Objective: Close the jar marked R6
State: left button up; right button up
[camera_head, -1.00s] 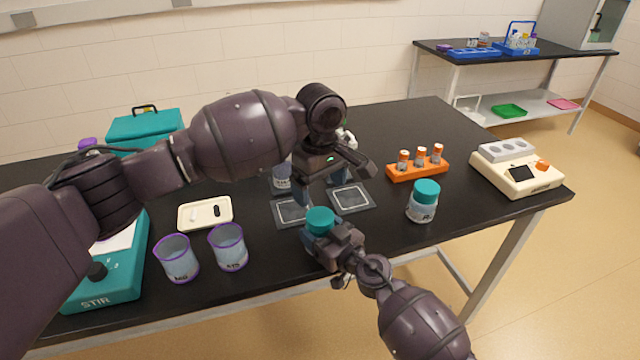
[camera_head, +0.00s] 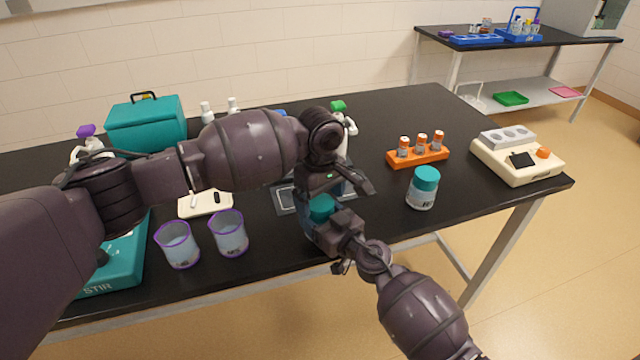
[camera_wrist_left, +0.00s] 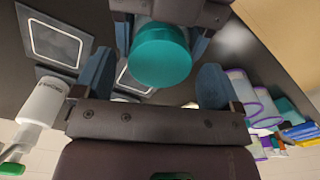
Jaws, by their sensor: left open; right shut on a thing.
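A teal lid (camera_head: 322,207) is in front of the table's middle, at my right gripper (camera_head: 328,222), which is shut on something. The gripper hides what lies under the lid, so I cannot tell how the lid sits or read a mark. My left gripper (camera_head: 325,193) is open just above and behind the lid. In the left wrist view the lid (camera_wrist_left: 160,55) lies between and beyond the open left fingers (camera_wrist_left: 155,80), with gaps on both sides. Another teal-lidded jar (camera_head: 423,188) stands upright at the right of the table; its label is not clearly legible.
Two dark mats (camera_head: 284,200) lie behind the grippers, partly covered by my left arm. Two purple-rimmed beakers (camera_head: 230,236) and a white tray (camera_head: 190,208) stand left. An orange vial rack (camera_head: 418,156) and a cream device (camera_head: 517,158) stand right. Bottles stand behind my arm.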

pick_arm(q)
jog(key=shift+f, duration=0.5)
jog(key=c, duration=1)
jog(key=shift+o, duration=0.2)
jog(key=m, duration=0.6)
jog(key=shift+m, duration=0.3)
jog(key=o, duration=1)
jog(key=shift+d, duration=0.1)
